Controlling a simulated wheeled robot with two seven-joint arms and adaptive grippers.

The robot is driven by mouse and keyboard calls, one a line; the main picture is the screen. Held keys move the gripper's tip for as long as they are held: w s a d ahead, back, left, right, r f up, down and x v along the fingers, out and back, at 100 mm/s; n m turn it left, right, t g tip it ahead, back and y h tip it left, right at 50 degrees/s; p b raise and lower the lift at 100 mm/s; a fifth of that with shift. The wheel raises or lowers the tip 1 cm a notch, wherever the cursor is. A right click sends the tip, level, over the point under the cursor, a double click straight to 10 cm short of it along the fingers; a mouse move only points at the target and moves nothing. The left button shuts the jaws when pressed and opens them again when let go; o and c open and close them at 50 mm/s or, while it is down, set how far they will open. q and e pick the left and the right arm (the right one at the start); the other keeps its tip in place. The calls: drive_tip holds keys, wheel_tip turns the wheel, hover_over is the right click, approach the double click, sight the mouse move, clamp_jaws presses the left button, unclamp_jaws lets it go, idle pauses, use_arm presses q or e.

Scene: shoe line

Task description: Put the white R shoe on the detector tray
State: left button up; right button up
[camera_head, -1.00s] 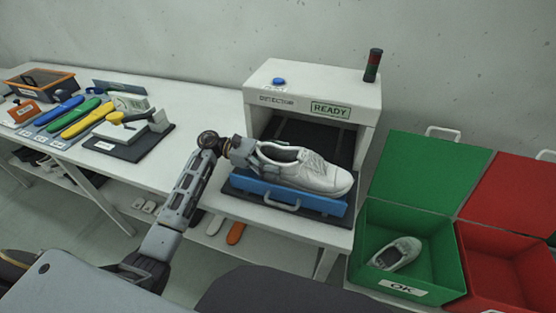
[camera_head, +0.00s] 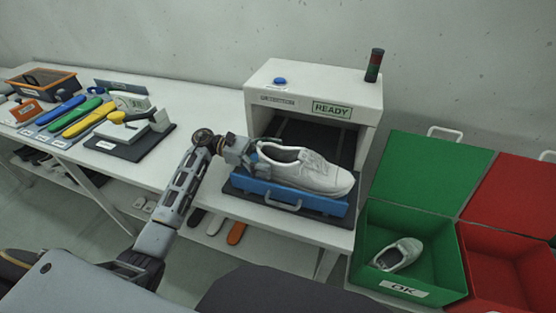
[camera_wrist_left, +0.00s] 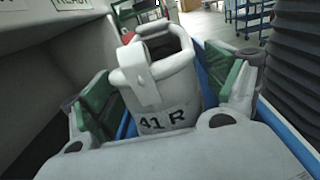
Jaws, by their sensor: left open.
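The white shoe (camera_head: 318,174) sits on the blue detector tray (camera_head: 262,188) in front of the detector, toe pointing right. In the left wrist view its heel (camera_wrist_left: 168,118) shows the mark "41 R". My left gripper (camera_head: 250,155) is at the heel end of the shoe. In the left wrist view its green-padded fingers (camera_wrist_left: 165,105) stand open, one on each side of the heel, with gaps between pads and shoe. My right gripper is not in view.
The detector (camera_head: 313,98) reads "READY" and its opening is behind the tray. A green OK bin (camera_head: 366,228) with another pale shoe (camera_head: 398,254) and a red bin (camera_head: 495,264) stand at right. Coloured insoles (camera_head: 78,120) lie on the table at left.

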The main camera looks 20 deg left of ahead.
use_arm(q)
drive_tip(key=a+b, duration=0.1)
drive_tip(key=a, duration=0.7)
drive_tip(key=shift+b, duration=0.35)
drive_tip(key=shift+a, duration=0.8)
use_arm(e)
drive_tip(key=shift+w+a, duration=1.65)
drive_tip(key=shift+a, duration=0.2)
